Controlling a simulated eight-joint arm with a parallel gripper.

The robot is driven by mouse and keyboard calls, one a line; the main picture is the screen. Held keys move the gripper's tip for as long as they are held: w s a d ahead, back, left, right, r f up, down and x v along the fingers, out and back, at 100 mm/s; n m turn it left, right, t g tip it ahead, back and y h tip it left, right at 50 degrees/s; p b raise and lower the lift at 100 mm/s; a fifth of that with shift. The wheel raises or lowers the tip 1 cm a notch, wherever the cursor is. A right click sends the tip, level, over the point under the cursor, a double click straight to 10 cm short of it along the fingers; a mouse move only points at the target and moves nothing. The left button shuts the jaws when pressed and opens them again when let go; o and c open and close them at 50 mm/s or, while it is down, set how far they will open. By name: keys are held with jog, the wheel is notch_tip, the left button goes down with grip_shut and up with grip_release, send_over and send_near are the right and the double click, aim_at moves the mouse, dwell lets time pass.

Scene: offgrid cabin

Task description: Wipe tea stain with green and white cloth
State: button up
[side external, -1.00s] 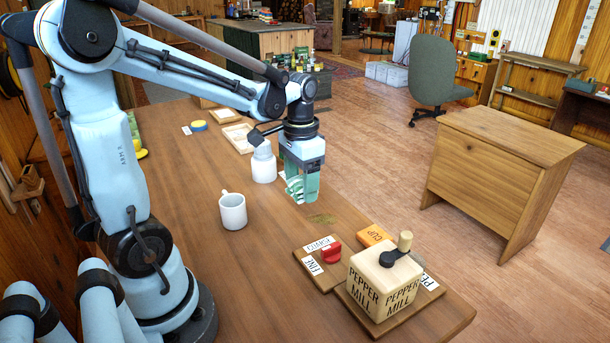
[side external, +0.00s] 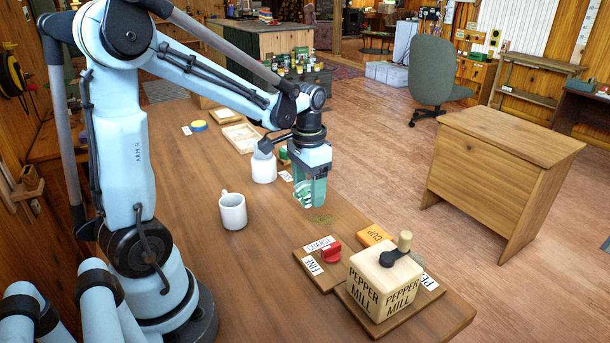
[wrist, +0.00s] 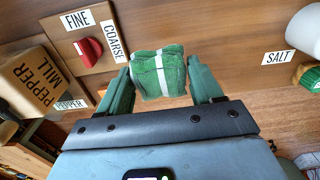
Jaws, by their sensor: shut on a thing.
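My gripper (side external: 306,204) points down over the long wooden table, just behind the tea stain (side external: 322,218). The stain is a small, faint greenish-brown patch between the gripper and the boards with labels. In the wrist view, the folded green and white cloth (wrist: 158,74) sits bunched between the two green fingers of my gripper (wrist: 165,85), which is shut on it. In the side view, only a little of the cloth shows between the fingertips. Whether the cloth touches the table is hard to tell. The stain cannot be made out in the wrist view.
A pepper mill (side external: 385,283) stands near the front right corner, beside a board with a red knob (side external: 331,252) and an orange CUP box (side external: 374,235). A white mug (side external: 233,211) and a white jar (side external: 264,168) stand left of my gripper. Bare table lies around the mug.

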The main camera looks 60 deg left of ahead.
aim_at(330, 216)
jog(key=shift+w+a+f, duration=0.15)
jog(key=shift+w+f, duration=0.05)
jog(key=shift+f, duration=0.25)
jog(key=shift+w+a+f, duration=0.15)
jog(key=shift+f, duration=3.1)
jog(key=shift+f, duration=0.4)
jog(key=shift+w, duration=1)
jog(key=shift+w, duration=0.15)
jog(key=shift+w, duration=0.8)
jog(key=shift+w, duration=0.9)
